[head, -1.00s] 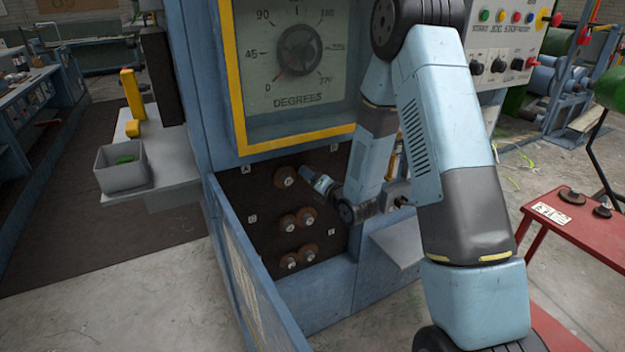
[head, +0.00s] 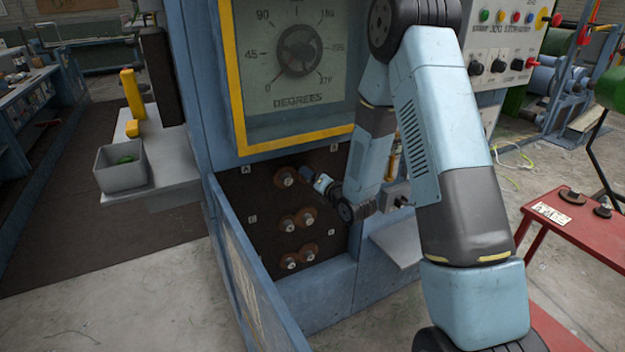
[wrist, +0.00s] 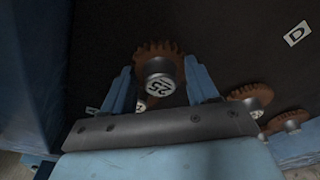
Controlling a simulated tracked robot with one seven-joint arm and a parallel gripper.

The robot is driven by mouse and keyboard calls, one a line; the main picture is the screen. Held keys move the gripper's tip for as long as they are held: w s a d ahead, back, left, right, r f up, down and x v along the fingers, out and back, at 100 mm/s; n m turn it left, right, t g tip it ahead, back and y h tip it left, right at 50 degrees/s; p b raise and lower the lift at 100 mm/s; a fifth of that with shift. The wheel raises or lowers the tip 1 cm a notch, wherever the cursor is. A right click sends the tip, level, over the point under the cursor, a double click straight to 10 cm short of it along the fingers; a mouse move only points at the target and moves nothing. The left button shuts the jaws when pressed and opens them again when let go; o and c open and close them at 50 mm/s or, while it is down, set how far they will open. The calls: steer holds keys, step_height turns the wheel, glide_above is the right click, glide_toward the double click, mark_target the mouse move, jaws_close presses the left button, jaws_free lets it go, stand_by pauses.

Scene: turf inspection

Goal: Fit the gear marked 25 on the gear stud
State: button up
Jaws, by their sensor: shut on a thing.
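The gear marked 25 (wrist: 158,50) is brown and toothed, with a grey hub whose white face reads 25. In the wrist view it sits between the two blue fingers of my gripper (wrist: 161,80), which is shut on it. The gear stud is not visible; the gear and fingers cover that spot. I cannot tell whether the gear is around a stud or in front of it.
A blue guard wall (head: 245,270) stands left of the panel. A grey shelf (head: 397,243) juts out at the right. A red table (head: 570,232) stands further right.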

steer(key=shift+x, duration=0.95)
steer(key=o, duration=1.2)
steer(key=shift+d+r, duration=0.1)
steer(key=shift+d, duration=0.05)
